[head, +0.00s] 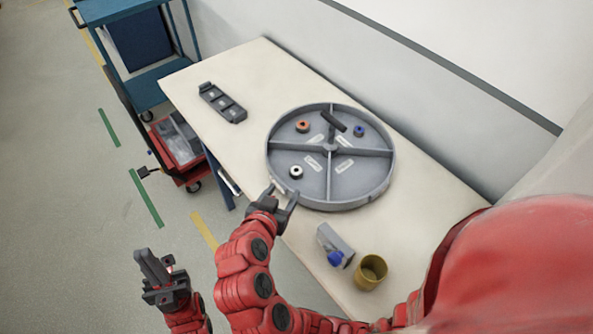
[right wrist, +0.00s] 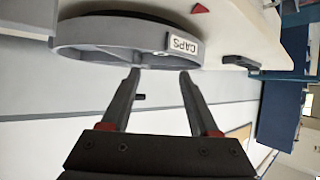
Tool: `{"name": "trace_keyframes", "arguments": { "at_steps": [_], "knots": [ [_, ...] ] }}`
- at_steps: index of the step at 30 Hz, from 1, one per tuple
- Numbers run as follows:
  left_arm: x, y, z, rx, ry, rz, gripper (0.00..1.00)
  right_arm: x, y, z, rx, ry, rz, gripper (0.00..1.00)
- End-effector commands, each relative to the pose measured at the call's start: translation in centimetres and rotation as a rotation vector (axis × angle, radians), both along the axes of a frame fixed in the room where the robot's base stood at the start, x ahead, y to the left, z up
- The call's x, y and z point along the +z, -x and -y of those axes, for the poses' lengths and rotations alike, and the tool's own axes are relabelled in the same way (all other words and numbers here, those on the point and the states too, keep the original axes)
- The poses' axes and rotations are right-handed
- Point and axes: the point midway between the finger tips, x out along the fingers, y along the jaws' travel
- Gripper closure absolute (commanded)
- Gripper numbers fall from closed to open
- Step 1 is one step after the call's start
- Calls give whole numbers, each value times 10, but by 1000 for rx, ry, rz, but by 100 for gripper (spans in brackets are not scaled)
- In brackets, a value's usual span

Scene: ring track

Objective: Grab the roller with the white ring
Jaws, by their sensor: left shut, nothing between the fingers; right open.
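The roller with the white ring (head: 296,172) stands in the near-left compartment of a round grey divided tray (head: 330,207) on the table. A roller with an orange ring (head: 302,126) is in the far-left compartment and one with a blue ring (head: 359,131) is in the far-right one. My right gripper (head: 282,190) is open and empty at the tray's near-left rim, a little short of the white-ringed roller. In the right wrist view its fingers (right wrist: 160,73) point at the tray wall (right wrist: 110,33); the rollers are hidden. My left gripper (head: 150,258) is shut and empty, off the table.
A black bar (head: 334,121) lies at the tray's far side. A dark slotted holder (head: 222,103) lies at the table's far left. A grey and blue object (head: 335,246) and a yellow cup (head: 371,272) stand near the right. A blue cart (head: 140,60) stands left of the table.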

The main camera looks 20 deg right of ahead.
Motion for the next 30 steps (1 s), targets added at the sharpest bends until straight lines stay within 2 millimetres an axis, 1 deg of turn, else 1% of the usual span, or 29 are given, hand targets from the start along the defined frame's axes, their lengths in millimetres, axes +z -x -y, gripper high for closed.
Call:
{"name": "trace_keyframes", "arguments": {
  "at_steps": [1,3,9,12,16,20,23,27,30],
  "knots": [
    [5,0,0,0,0,1,100,-3,-7,8,-8,1,-6,38],
    [9,0,0,0,0,1,100,-9,-17,15,-7,0,-6,38],
    [18,0,0,0,0,0,100,-24,-39,30,-4,0,-3,38],
    [19,0,0,0,0,0,100,-29,-44,33,-1,-1,-4,38],
    [23,0,0,0,0,1,100,-31,-49,35,2,-1,-3,38],
    [35,0,0,0,0,1,100,-33,-60,44,-3,-1,-3,38],
    [44,0,0,0,0,1,100,-40,-71,52,-3,-1,-7,38],
    [47,0,0,0,0,0,100,-49,-82,59,-1,0,-4,38],
    [48,0,0,0,0,1,100,-53,-85,60,2,-2,-2,38]
  ]
}}
